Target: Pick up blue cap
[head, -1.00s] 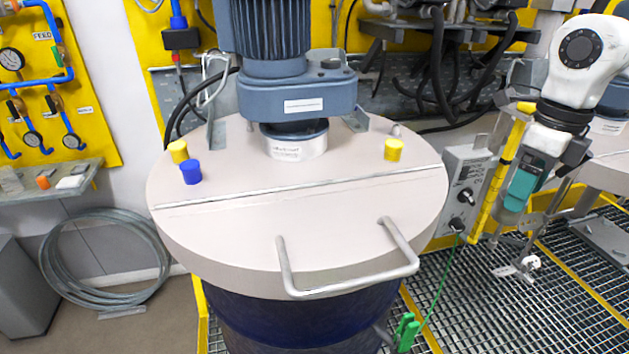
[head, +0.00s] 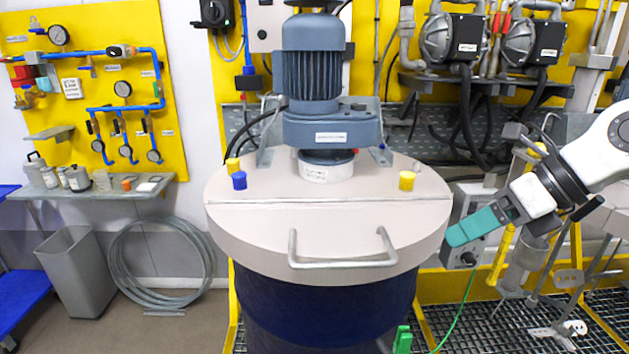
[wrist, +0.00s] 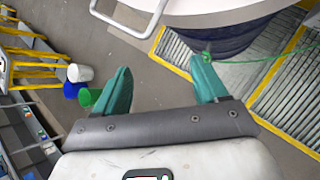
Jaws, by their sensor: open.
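The blue cap (head: 239,181) stands on the left part of the round beige drum lid (head: 330,222), just in front of a yellow cap (head: 233,165). A second yellow cap (head: 407,180) stands on the right part of the lid. My gripper (head: 449,238) has teal fingers and is beside the right edge of the lid, well apart from the blue cap. In the wrist view my gripper (wrist: 163,78) is open and empty, with its fingers spread over the floor. The blue cap is out of the wrist view.
A blue-grey motor (head: 312,75) stands on the lid behind the caps. A metal handle (head: 343,262) rises at the lid's front. A grey control box (head: 467,225) is close to my gripper. A green cable (head: 460,308) hangs near the drum's right side.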

